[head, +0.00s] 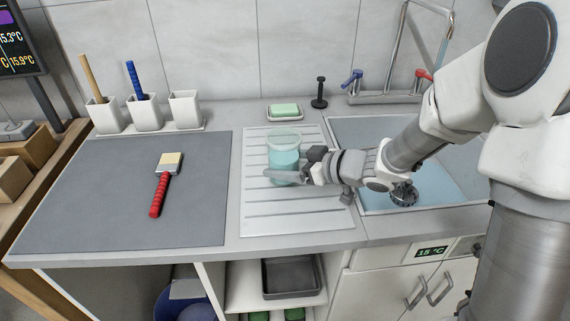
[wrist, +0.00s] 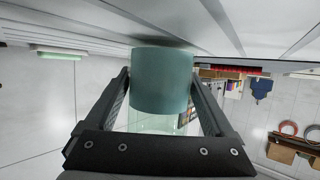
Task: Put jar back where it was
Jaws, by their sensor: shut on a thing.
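The jar (head: 284,152) is clear with teal content. It stands upright at the ribbed drainboard (head: 290,222), towards its back half. My gripper (head: 290,172) reaches in from the right and is shut on the jar, one finger in front of it and the other mostly hidden behind. In the wrist view the jar (wrist: 162,82) sits between the two fingers, with the ribbed board close to its teal end. I cannot tell for certain whether its base touches the board.
A red-handled brush (head: 160,190) lies on the grey mat (head: 95,205) at left. White cups (head: 185,107), two holding brushes, stand behind it. A green soap (head: 285,110) in a dish and a black stand (head: 320,93) are behind the jar. The sink (head: 440,185) is right.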

